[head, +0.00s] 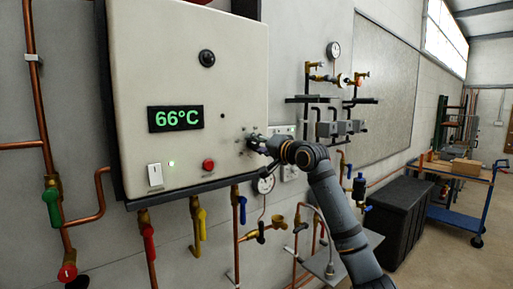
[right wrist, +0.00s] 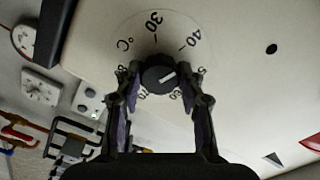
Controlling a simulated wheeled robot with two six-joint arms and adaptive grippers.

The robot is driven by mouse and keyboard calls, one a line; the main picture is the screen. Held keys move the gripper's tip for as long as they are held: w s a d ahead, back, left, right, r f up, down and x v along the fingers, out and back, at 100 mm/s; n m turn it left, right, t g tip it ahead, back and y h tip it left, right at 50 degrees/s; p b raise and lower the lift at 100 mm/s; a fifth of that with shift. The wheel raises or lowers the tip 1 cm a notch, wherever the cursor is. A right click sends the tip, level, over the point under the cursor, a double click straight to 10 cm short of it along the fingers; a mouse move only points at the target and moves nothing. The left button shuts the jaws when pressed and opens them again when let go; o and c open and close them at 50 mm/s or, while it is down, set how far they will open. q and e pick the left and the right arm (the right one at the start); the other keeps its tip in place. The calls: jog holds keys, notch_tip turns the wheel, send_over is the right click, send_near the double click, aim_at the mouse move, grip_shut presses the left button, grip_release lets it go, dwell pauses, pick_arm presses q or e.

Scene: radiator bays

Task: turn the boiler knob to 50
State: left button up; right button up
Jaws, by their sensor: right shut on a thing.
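The boiler (head: 230,60) is a pale box on the wall with a green display (head: 176,118) reading 66°C. My right gripper (head: 258,144) is at the lower right of its front face, over the knob, which it mostly hides in the head view. In the right wrist view, the dark round knob (right wrist: 159,76) sits between the two fingers of the gripper (right wrist: 160,80), which is shut on it. A white pointer mark shows on the knob, toward the right. Dial numbers 30 and 40 are readable above it; others are partly hidden by the fingers. My left gripper is out of view.
A red button (head: 208,165) and a white switch (head: 154,175) are on the boiler front. Pipes with coloured valves hang below it. A gauge (head: 264,184) and wall boxes are close by my right gripper. A black chest (head: 400,215) stands to the right.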

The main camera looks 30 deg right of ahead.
jog(key=m+b, duration=0.1)
jog(key=m, duration=0.3)
jog(key=shift+m, duration=0.3)
jog(key=shift+m+b, duration=0.85)
jog(key=shift+m, duration=1.45)
jog(key=o, duration=1.2)
